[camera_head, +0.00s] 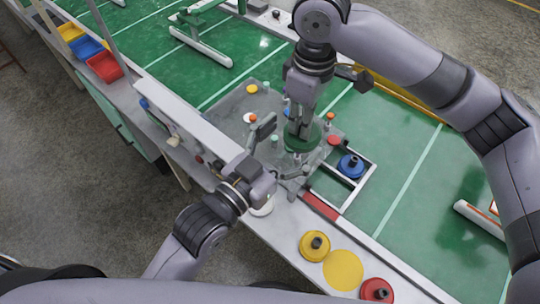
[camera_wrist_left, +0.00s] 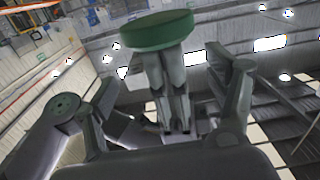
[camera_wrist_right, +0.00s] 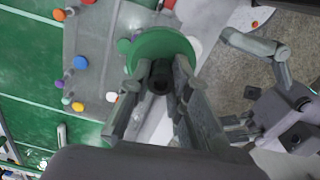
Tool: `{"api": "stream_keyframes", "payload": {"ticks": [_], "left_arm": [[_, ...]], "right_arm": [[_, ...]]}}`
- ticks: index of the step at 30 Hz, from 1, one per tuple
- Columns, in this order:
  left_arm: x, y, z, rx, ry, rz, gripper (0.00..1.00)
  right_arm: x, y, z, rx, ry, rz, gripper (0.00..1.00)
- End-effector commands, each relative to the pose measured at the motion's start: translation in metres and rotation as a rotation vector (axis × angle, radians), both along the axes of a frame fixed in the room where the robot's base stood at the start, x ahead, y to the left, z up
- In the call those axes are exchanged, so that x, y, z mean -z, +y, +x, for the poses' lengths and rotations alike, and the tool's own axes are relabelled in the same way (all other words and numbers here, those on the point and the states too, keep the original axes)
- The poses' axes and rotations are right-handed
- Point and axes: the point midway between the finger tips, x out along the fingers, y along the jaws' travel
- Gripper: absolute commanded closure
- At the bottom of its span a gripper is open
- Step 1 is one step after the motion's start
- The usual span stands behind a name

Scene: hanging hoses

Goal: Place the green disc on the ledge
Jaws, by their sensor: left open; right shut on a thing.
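The green disc (camera_head: 302,140) hangs in the air above a grey plate (camera_head: 232,103) in the head view. My right gripper (camera_wrist_right: 160,78) is shut on the dark knob of the green disc (camera_wrist_right: 172,45). The disc also shows from below in the left wrist view (camera_wrist_left: 150,30). My left gripper (camera_head: 276,152) is open beside the disc, its fingers spread either side. The disc appears apart from the left fingers; exact contact is unclear. The pale ledge (camera_head: 268,243) runs along the near side of the green surface, below and left of the disc.
On the ledge are a yellow disc with a black knob (camera_head: 314,246), a flat yellow circle (camera_head: 343,270) and a red disc (camera_head: 377,291). A blue disc (camera_head: 351,166) sits in a white frame. Several coloured pegs stand on the grey plate. A white circle (camera_head: 262,208) lies by my left wrist.

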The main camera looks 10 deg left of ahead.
Motion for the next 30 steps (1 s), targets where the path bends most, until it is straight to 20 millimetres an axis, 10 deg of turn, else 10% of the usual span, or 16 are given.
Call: {"api": "stream_keyframes", "payload": {"ticks": [17,30], "left_arm": [[0.0,0.038,-0.056,0.001,-0.001,0.0,0.21],[0.0,0.037,-0.056,0.001,-0.002,-0.001,0.21]], "right_arm": [[-0.003,-0.002,-0.001,0.014,0.0,0.001,1.0],[-0.065,-0.052,-0.037,0.435,-0.008,0.001,1.0]]}}
